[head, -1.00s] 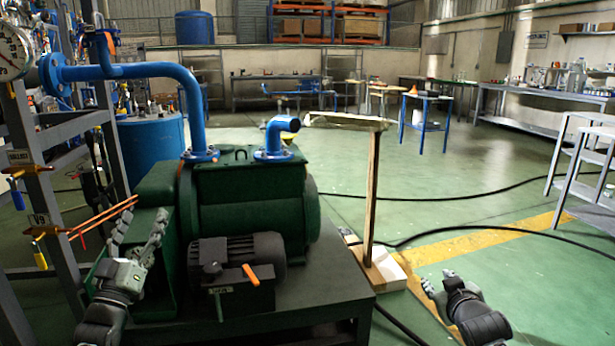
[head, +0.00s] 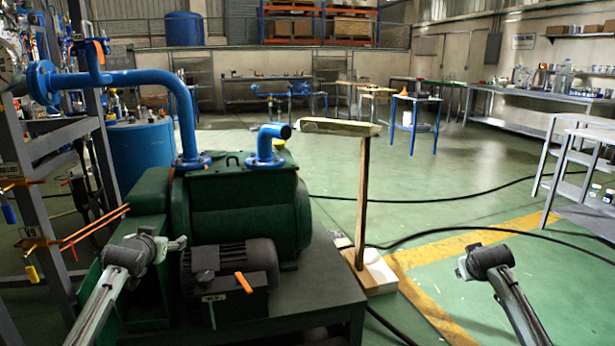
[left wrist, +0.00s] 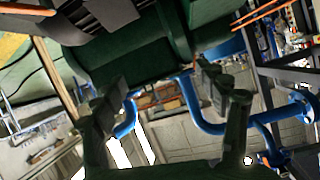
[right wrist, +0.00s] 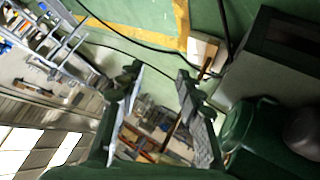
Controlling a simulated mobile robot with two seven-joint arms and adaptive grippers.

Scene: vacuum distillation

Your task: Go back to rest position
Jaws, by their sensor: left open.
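My left gripper (head: 172,243) is in front of the green pump, at the left of the head view, mostly hidden behind its own wrist. In the left wrist view its two fingers (left wrist: 160,85) stand apart with nothing between them. My right gripper (head: 464,265) is over the green floor at the right, also largely hidden by its wrist in the head view. In the right wrist view its fingers (right wrist: 158,78) are apart, and no held object shows between them.
The green pump (head: 240,210) with blue pipes (head: 130,77) stands on a dark bench (head: 310,303). A wooden post (head: 363,200) with a flat top stands right of it. A pipe rack (head: 40,150) is at the left. The floor right of the post is mostly clear, with black hoses.

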